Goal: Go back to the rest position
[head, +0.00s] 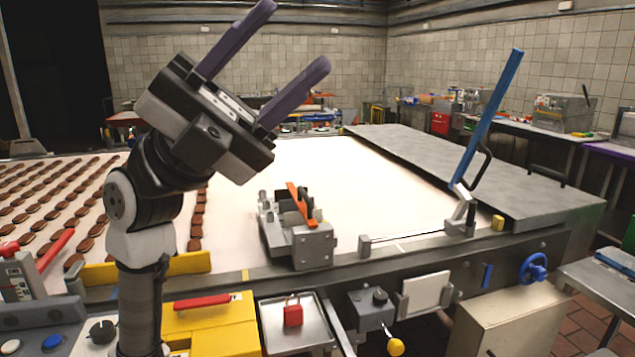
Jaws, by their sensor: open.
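My gripper (284,66) is raised at the upper left of the head view, above the conveyor table. Its two purple fingers are spread apart with nothing between them. They point up and to the right, well clear of the table. My arm stands at the left and hides part of the table and of the biscuits.
Rows of brown biscuits (52,213) lie on the white belt (330,185) at the left. A metal fixture with an orange handle (298,204) stands on the near edge. A blue lever (487,115) rises at the right. A red padlock (293,313) lies in a tray in front.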

